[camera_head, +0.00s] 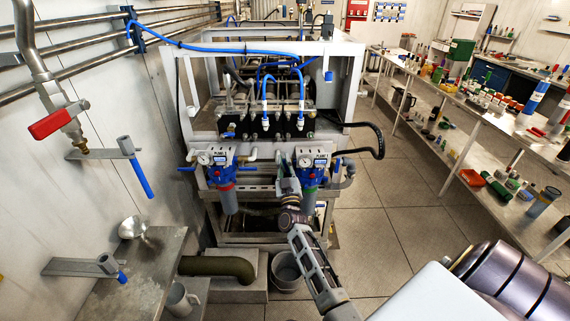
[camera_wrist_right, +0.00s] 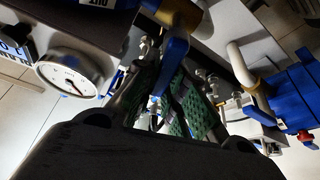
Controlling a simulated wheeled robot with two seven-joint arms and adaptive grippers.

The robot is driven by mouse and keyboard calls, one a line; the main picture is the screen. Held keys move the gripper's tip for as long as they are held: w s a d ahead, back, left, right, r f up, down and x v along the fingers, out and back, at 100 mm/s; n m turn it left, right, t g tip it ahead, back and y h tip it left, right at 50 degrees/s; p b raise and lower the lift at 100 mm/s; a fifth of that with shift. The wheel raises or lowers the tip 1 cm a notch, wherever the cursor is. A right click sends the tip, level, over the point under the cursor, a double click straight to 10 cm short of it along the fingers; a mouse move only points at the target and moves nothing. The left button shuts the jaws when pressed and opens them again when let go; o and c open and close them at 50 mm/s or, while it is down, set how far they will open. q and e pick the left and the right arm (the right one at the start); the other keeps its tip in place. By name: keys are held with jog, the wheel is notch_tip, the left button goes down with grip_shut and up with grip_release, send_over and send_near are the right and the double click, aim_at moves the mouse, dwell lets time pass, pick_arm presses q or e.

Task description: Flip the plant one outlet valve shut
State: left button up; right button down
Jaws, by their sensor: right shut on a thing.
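The watermaker (camera_head: 258,125) stands ahead, with a left blue filter unit (camera_head: 222,170) and a right blue filter unit (camera_head: 312,163). My right gripper (camera_head: 288,184) is at the left side of the right unit, its arm reaching in from below. In the right wrist view, its green-padded fingers (camera_wrist_right: 178,98) are closed around a blue valve lever (camera_wrist_right: 177,58). The lever hangs down from a brass-coloured valve body (camera_wrist_right: 172,12). The gripper hides this valve in the head view. I cannot read which plant it belongs to. My left gripper is not in view.
A round pressure gauge (camera_wrist_right: 75,75) is close to the left of the fingers. A white pipe (camera_wrist_right: 240,64) and another blue unit (camera_wrist_right: 292,92) are to their right. A black hose (camera_head: 376,140) loops out at the frame's right. A bucket (camera_head: 287,270) stands below.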

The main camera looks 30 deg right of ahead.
jog(key=shift+d+m, duration=0.1)
jog(key=shift+m, duration=0.2)
jog(key=shift+s+d+m+g+h+p, duration=0.25)
jog(key=shift+m+h, duration=0.4)
jog(key=shift+m, duration=0.4)
jog(key=shift+s+d+m+g+h+p, duration=0.1)
jog(key=shift+d+m+g+h+p, duration=0.2)
jog(key=shift+m+h, duration=0.55)
jog(key=shift+a, duration=0.15)
jog(key=c, duration=1.8)
grip_release()
jog(key=shift+o, duration=0.2)
jog(key=shift+y, duration=0.3)
jog(key=shift+w+n+y, duration=0.1)
jog(key=shift+n+y, duration=0.2)
